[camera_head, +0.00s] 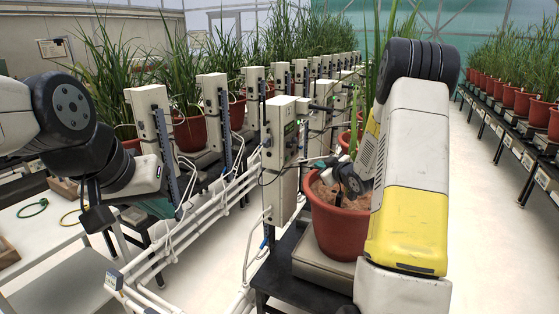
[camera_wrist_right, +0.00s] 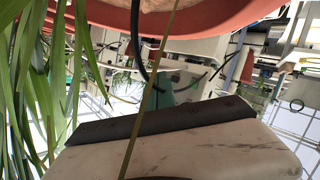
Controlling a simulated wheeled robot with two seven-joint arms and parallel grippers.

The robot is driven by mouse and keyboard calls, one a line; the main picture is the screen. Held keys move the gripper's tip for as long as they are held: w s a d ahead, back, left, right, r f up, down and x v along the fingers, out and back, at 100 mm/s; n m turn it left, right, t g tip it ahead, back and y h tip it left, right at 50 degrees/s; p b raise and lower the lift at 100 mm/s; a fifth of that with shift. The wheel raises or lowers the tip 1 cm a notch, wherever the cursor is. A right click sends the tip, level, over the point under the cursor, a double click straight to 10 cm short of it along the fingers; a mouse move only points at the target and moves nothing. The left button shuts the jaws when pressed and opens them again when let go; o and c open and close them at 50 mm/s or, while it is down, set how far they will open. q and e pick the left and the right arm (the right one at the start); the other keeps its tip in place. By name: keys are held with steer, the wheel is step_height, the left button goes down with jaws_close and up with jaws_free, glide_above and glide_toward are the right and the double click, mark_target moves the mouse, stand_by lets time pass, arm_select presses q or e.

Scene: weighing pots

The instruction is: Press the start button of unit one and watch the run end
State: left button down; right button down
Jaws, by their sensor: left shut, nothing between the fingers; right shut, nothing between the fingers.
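The nearest tall grey unit (camera_head: 285,150), with a small greenish display (camera_head: 290,129), stands at the middle of the head view. I cannot tell a start button on it or read its display. I take it for unit one, but no readable number shows. My right gripper (camera_head: 326,163) is shut and empty, just right of this unit and above the red pot (camera_head: 338,232); whether it touches the unit cannot be told. In the right wrist view the red pot rim (camera_wrist_right: 215,22) crosses the top. My left gripper (camera_head: 97,218) is shut and empty above the white table.
The red pot stands on a grey scale (camera_head: 318,268) on a black bench. White pipes (camera_head: 195,225) run along the row of units. The white table (camera_head: 40,225) at left bears green and yellow cable loops. Tall leaves (camera_wrist_right: 35,75) hang close in the right wrist view. The right aisle is clear.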

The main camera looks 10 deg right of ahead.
mark_target(288, 159)
steer(key=shift+a, duration=0.1)
steer(key=w+a, duration=0.5)
steer(key=a, duration=0.2)
stand_by(0.4)
steer(key=shift+a, duration=0.15)
stand_by(1.7)
steer(key=shift+w+a, duration=0.2)
steer(key=shift+a, duration=0.05)
steer(key=shift+w+a, duration=0.2)
steer(key=shift+a, duration=0.15)
stand_by(0.7)
stand_by(0.3)
steer(key=shift+s+d, duration=0.45)
steer(key=shift+d, duration=0.2)
steer(key=shift+d, duration=0.1)
